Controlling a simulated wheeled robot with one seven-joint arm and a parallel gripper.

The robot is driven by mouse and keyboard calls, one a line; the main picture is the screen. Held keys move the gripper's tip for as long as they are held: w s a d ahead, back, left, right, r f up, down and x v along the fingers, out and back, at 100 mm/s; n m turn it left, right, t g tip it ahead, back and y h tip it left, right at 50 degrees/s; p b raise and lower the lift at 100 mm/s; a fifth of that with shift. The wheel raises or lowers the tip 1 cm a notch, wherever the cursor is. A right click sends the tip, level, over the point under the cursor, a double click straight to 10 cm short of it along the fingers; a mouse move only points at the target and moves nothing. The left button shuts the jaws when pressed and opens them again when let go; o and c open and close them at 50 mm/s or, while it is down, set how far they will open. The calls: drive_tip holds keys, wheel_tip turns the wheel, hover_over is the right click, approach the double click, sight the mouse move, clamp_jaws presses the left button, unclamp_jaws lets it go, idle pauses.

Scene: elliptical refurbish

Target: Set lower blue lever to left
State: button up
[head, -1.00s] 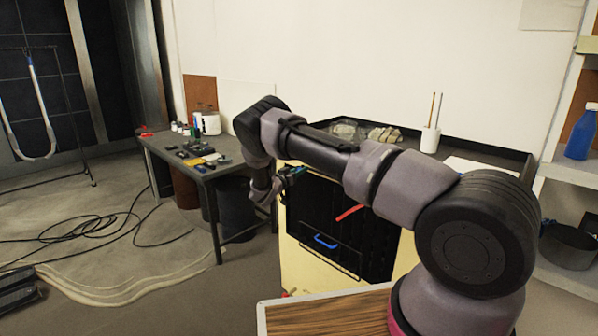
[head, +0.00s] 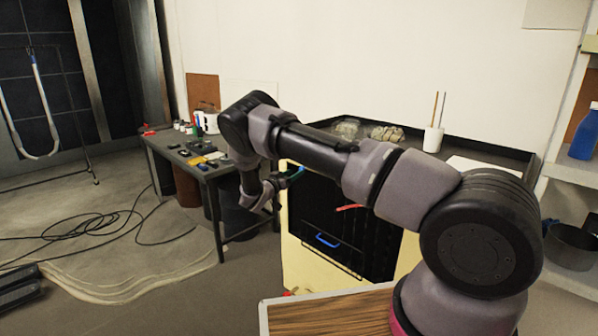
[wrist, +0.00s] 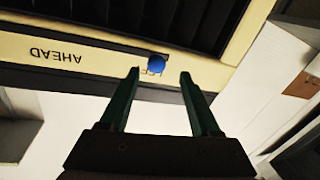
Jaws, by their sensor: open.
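In the wrist view a round blue knob (wrist: 156,63) sits on the cream edge of a panel, beside upside-down lettering that reads AHEAD. It looks like a lever's end seen head-on; I cannot tell how it leans. My gripper (wrist: 160,74) is open, its two dark green fingers on either side of the knob in the picture, with no visible contact. In the head view my gripper (head: 291,175) is at the upper left of the cream cabinet (head: 300,262). A blue U-shaped handle (head: 327,241) shows low on its dark front, and a red lever (head: 350,207) above it.
A dark table (head: 205,172) with small tools and jars stands left of the cabinet. A cup with sticks (head: 432,139) stands on the cabinet's top tray. Black cables (head: 110,228) lie on the floor. A shelf with a blue bottle (head: 584,133) is at the right.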

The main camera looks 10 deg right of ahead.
drive_tip(key=shift+v, duration=2.6)
drive_tip(key=s+d+r+m+g+y, duration=0.2)
drive_tip(key=s+d+r+g, duration=0.4)
drive_tip(key=s+d+r, duration=0.4)
drive_tip(key=s+d+r+m+g+y, duration=0.2)
drive_tip(key=s+d+r+g, duration=0.4)
drive_tip(key=r, duration=0.6)
drive_tip(key=s+a+r+n+t+y, duration=0.1)
drive_tip(key=s+r+n+t+y, duration=0.1)
drive_tip(key=s+r, duration=0.3)
drive_tip(key=s+r+n+t+y, duration=0.2)
drive_tip(key=s+r+y, duration=0.2)
drive_tip(key=s, duration=1)
drive_tip(key=s+a+r+n+t+y, duration=0.1)
drive_tip(key=s+r+n+t+y, duration=0.1)
drive_tip(key=s+r+y, duration=0.2)
drive_tip(key=shift+s+a+r, duration=0.4)
drive_tip(key=shift+s+r, duration=1.15)
drive_tip(key=shift+s, duration=1.55)
